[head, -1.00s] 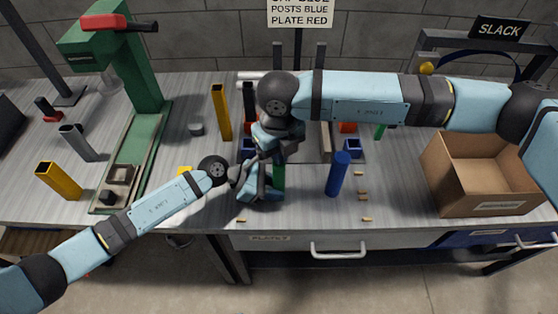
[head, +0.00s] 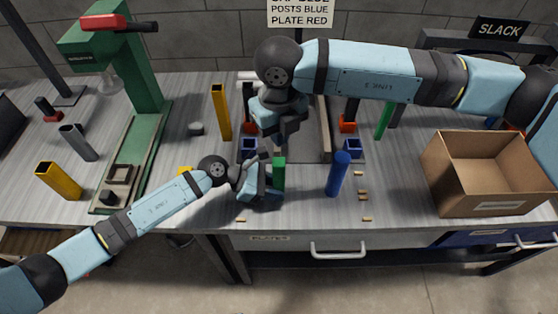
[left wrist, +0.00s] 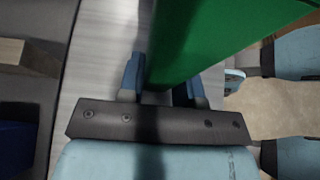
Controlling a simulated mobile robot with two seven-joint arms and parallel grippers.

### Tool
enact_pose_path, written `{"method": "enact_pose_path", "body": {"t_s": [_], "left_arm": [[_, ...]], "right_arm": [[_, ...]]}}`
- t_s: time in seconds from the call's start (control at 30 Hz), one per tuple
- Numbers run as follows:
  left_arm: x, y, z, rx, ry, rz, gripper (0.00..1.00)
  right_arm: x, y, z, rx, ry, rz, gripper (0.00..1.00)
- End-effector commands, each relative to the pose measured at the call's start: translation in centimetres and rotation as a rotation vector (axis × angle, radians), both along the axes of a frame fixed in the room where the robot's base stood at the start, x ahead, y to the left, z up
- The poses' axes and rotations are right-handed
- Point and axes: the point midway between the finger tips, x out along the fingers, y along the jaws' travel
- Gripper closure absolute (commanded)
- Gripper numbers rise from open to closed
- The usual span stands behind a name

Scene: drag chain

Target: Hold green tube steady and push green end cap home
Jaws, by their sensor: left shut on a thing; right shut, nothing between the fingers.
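The green tube (head: 279,172) stands upright near the front of the bench in the head view. My left gripper (head: 272,188) is low beside it and shut on it. In the left wrist view the green tube (left wrist: 225,35) fills the upper middle between the fingers of my left gripper (left wrist: 160,85). My right gripper (head: 280,138) is above the tube, pointing down, shut and empty, with a gap between it and the tube top. I cannot make out the green end cap apart from the tube at this size.
A blue tube (head: 338,176) stands to the right, with small tan pieces (head: 361,190) beside it. An open cardboard box (head: 480,200) is at the right. A yellow tube (head: 221,112) and a green press (head: 135,150) stand to the left. Another green post (head: 384,120) stands behind.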

Motion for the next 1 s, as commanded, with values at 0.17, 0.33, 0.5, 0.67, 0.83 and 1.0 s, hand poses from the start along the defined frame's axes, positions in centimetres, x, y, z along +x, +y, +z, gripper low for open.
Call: {"method": "enact_pose_path", "body": {"t_s": [0.17,0.33,0.5,0.67,0.83,1.0], "left_arm": [[0.0,0.0,0.0,0.000,0.000,0.000,0.43],[0.0,0.0,0.0,0.000,0.000,0.000,0.38],[0.0,0.2,0.1,0.000,0.000,0.000,0.38],[0.1,2.0,1.0,0.002,-0.003,0.001,0.38],[0.0,5.2,2.7,0.003,-0.002,0.001,0.38],[0.0,8.2,4.3,0.003,0.000,0.001,0.38]], "right_arm": [[0.0,0.0,0.0,0.000,0.000,0.000,1.00],[0.0,0.0,0.0,0.000,0.000,0.000,1.00],[0.0,0.0,0.0,0.000,0.000,0.000,1.00],[0.0,0.0,0.0,0.000,0.000,0.000,1.00],[0.0,0.0,0.0,0.000,0.000,0.000,1.00],[0.0,0.0,0.0,0.000,0.000,0.000,1.00]]}}
